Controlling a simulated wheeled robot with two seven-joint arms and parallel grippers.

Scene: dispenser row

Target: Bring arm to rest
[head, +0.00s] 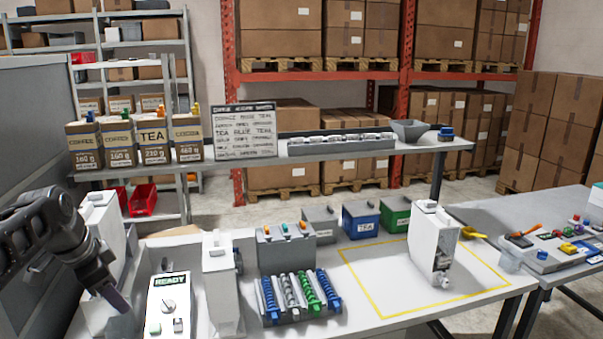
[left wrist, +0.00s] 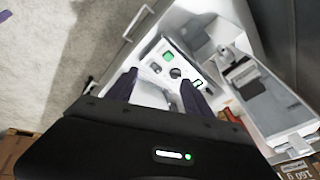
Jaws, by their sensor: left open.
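My left arm comes in from the left edge of the head view, bent downward. Its gripper (head: 118,303) hangs at the lower left, left of the white control box (head: 155,322) with the green READY display. In the left wrist view the two dark fingers (left wrist: 160,95) are spread apart with nothing visible between them. The control box (left wrist: 153,68) shows beyond the fingertips, with its green button and dark knob. My right gripper is not in view.
White dispenser housings (head: 219,290) and a rack of coloured augers (head: 300,293) stand on the bench. Another white unit (head: 432,245) stands in a yellow-taped area. Labelled bags (head: 152,139) line the shelf behind. A second table (head: 555,225) is at right.

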